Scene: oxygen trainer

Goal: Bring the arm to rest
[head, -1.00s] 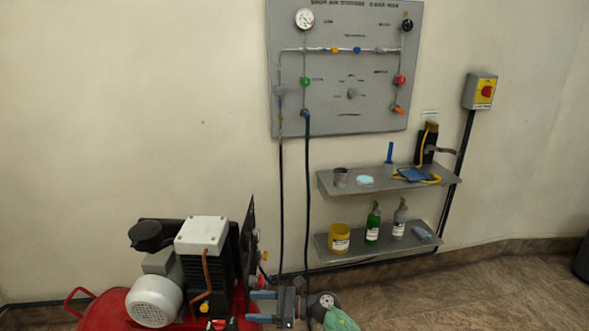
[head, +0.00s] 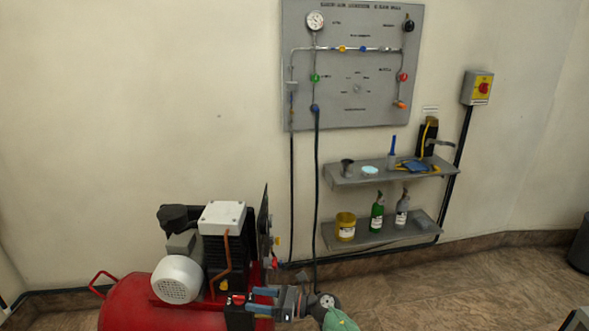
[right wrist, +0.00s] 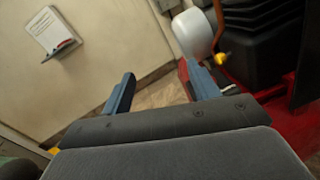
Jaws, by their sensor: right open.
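My right gripper (head: 254,301) is low in the head view, in front of the right end of the red compressor (head: 130,302). Its two blue fingers point left and are apart, with nothing between them. In the right wrist view the open fingers (right wrist: 160,80) stand before the floor and wall, and the compressor's red body and black ribbed part are just beyond on the right. Whether the fingers touch the compressor cannot be told. My left gripper is not in view.
A grey panel (head: 350,110) with gauges and valves hangs on the wall. The upper shelf (head: 345,181) and lower shelf (head: 375,238) hold bottles and small items. A hose (head: 316,210) hangs from the panel.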

